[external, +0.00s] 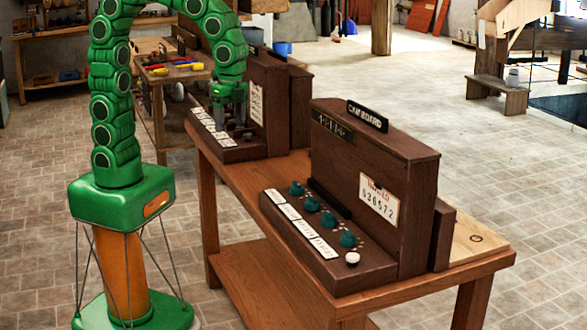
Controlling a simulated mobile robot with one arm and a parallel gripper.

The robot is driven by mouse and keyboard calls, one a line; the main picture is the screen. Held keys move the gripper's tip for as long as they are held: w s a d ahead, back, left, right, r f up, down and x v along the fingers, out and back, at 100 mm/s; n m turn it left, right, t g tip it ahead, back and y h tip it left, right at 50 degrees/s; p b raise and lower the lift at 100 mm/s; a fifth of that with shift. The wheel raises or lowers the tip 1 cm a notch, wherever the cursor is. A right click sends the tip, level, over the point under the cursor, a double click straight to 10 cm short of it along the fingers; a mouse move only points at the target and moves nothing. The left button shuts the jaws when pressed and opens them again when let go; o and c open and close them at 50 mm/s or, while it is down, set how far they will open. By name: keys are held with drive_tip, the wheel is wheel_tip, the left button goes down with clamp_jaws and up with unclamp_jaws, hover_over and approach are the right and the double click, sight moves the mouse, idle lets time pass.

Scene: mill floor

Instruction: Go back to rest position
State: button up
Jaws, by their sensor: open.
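My gripper (231,120) hangs from my green arm, which arches over from the left, and it points down. It is open, and I see nothing between its fingers. It is above or just in front of the far dark wooden console (268,85), over the row of white labels (213,127). The picture is too small to tell whether the fingertips touch the console.
A nearer wooden console (375,175) has teal knobs (328,220), a white knob (352,259) and a numbered card (378,201). Both consoles stand on a wooden table (225,179). A workbench (150,75) with tools stands behind. The tiled floor (35,200) at left is clear.

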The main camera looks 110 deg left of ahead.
drive_tip(key=s+d+f+n, duration=0.1)
drive_tip(key=s+n, duration=0.1)
drive_tip(key=s, duration=1)
drive_tip(key=s+d+n+g, duration=0.1)
drive_tip(key=s+d+n, duration=0.1)
drive_tip(key=s, duration=1)
drive_tip(key=shift+s+d+f, duration=0.3)
drive_tip(key=shift+f, duration=0.05)
idle(0.8)
